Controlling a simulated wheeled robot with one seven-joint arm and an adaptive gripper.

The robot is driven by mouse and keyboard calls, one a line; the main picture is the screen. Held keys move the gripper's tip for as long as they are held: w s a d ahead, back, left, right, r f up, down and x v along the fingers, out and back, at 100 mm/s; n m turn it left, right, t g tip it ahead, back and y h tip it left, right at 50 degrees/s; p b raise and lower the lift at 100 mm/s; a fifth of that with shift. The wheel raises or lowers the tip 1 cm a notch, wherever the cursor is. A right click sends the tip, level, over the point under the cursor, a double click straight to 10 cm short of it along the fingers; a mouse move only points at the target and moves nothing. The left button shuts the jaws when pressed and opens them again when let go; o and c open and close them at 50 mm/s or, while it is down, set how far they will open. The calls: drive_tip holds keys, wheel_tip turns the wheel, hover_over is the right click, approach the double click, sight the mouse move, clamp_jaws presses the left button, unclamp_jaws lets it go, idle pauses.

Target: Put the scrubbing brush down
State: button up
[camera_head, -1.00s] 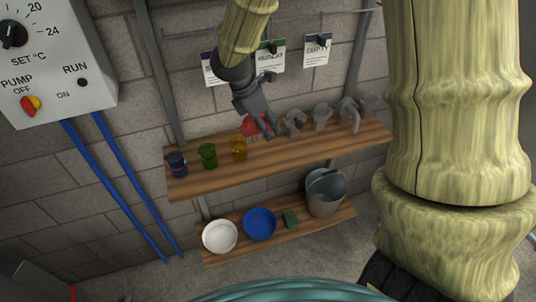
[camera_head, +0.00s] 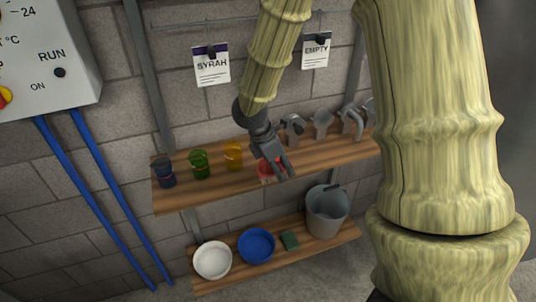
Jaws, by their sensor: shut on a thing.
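My gripper (camera_head: 283,171) is at the upper wooden shelf (camera_head: 215,192), in the head view. It is shut on a small red thing, the scrubbing brush (camera_head: 266,171), which shows at the left of the fingers. The fingers hide part of the brush, so its full shape cannot be made out. The brush appears over the shelf boards, right of the yellow cup (camera_head: 233,155). I cannot tell whether it touches the boards.
A green cup (camera_head: 199,164) and a dark blue cup (camera_head: 165,173) stand left on the shelf. Several grey fittings (camera_head: 322,124) stand right. The lower shelf holds a white bowl (camera_head: 212,260), a blue bowl (camera_head: 256,245), a green block (camera_head: 289,240) and a grey bucket (camera_head: 327,212).

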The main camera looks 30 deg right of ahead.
drive_tip(key=w+d+p, duration=0.1)
drive_tip(key=w, duration=0.3)
drive_tip(key=w+d+f+p, duration=0.1)
drive_tip(key=w+d, duration=0.1)
drive_tip(key=w, duration=0.2)
drive_tip(key=w+d+p, duration=0.2)
drive_tip(key=w, duration=0.2)
drive_tip(key=shift+w+d+f, duration=0.1)
drive_tip(key=shift+w+f, duration=0.05)
drive_tip(key=shift+w+d, duration=0.15)
drive_tip(key=shift+w, duration=0.25)
drive_tip(key=shift+f+p, duration=0.95)
drive_tip(key=shift+f, duration=0.85)
drive_tip(key=shift+f, duration=0.15)
drive_tip(key=o, duration=1)
drive_tip(key=b+v, duration=0.3)
drive_tip(key=v, duration=0.9)
